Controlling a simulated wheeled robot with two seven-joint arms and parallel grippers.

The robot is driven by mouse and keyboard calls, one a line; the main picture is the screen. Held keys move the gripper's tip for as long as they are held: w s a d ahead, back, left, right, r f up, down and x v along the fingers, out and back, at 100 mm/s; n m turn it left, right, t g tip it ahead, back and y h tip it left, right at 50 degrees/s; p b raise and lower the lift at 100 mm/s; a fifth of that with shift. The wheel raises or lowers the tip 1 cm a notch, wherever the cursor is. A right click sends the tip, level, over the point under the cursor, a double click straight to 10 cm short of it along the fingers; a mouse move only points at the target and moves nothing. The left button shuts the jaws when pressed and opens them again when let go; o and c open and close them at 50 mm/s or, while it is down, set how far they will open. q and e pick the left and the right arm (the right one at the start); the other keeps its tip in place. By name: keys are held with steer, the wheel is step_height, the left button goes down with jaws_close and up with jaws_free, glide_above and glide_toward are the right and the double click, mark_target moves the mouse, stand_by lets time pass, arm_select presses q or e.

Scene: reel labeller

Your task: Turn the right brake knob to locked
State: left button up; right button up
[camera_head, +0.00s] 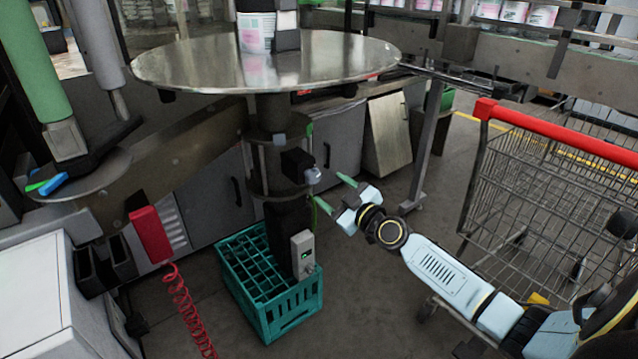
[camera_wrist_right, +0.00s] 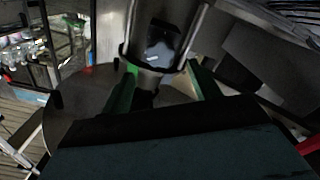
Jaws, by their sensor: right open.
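A pale grey knob (camera_head: 313,176) sits on a black block (camera_head: 297,165) on the column under the round metal table. In the right wrist view a pale grey part that looks like this knob (camera_wrist_right: 160,52) shows ahead, framed by a dark ring and bright uprights. My right gripper (camera_head: 334,192) is open, its green-tipped fingers apart and pointing at the column, just right of and slightly below the knob. Nothing shows between the fingers, and they look apart from the knob. Its fingers also show in the wrist view (camera_wrist_right: 162,88). The knob's setting cannot be read. My left gripper is not in view.
A round steel table (camera_head: 200,66) carries a white tub (camera_head: 256,34). Below stand a teal crate (camera_head: 290,317) and a grey control box (camera_head: 302,250). A red-handled shopping cart (camera_head: 540,190) stands on the right, near my right arm. Open floor lies between cart and crate.

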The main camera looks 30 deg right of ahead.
mark_target(315, 178)
steer(key=w, duration=0.4)
steer(key=shift+w+a+f+b, duration=0.1)
steer(key=shift+a+b, duration=0.1)
steer(key=shift+b, duration=0.15)
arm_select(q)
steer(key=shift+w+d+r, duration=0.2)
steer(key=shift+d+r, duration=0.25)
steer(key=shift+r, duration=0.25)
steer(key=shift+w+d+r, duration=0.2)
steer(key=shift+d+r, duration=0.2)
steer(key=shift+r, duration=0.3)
arm_select(e)
steer(key=shift+w, duration=0.85)
steer(key=c, duration=1)
